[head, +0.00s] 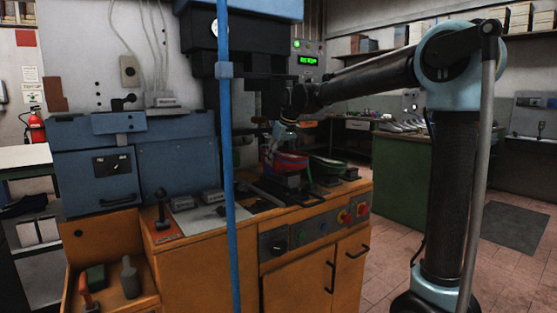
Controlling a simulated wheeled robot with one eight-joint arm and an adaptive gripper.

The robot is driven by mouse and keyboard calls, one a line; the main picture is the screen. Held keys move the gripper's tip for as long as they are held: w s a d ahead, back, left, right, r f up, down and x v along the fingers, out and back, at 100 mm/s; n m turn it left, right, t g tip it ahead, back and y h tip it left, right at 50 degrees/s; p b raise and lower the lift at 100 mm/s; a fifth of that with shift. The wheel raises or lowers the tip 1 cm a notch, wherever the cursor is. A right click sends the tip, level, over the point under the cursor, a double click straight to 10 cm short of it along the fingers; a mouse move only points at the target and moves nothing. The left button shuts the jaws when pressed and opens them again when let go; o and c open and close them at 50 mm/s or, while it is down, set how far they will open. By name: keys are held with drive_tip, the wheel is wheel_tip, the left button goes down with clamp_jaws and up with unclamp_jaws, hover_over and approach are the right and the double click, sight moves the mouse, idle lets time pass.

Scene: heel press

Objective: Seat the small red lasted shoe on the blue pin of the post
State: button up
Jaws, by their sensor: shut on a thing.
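My gripper (282,142) is at the end of my arm, which reaches in from the right, under the dark press head. It is shut on the red shoe (289,161), held low over the machine's bench top. The fingertips are small and dark here, so the exact grip is unclear. I cannot make out the post's blue pin; the shoe, gripper and dark parts crowd that spot. I cannot tell whether the shoe touches the post.
A green shoe-like piece (330,166) sits close to the right of the red shoe. The press head (240,45) hangs above. A blue upright pole (229,180) crosses the view on the left. Levers (162,205) stand on the bench (300,213). A green cabinet (415,170) is behind.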

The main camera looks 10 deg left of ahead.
drive_tip(key=shift+f, duration=0.35)
drive_tip(key=o, duration=1.4)
drive_tip(key=v, duration=1.2)
drive_tip(key=shift+w, duration=0.1)
